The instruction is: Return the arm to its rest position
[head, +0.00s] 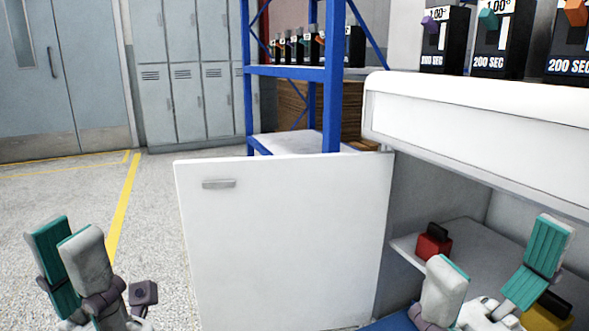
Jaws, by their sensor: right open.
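My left gripper (68,243) is at the bottom left, over the floor and left of the white cabinet door (280,245). Its two fingers, with teal pads, overlap in this view, so I cannot tell whether they are apart. Nothing shows held in it. My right gripper (493,268) is at the bottom right, in front of the open cabinet. Its fingers are spread wide apart and nothing shows between them. The rest of both arms is mostly out of view.
The cabinet door stands open. On the inner shelf (465,233) are a red item (433,243) and a partly hidden yellow item (546,313). Black breaker units (503,45) stand on the white top (470,95). A blue rack (333,95) stands behind. Floor at left (60,190) is clear.

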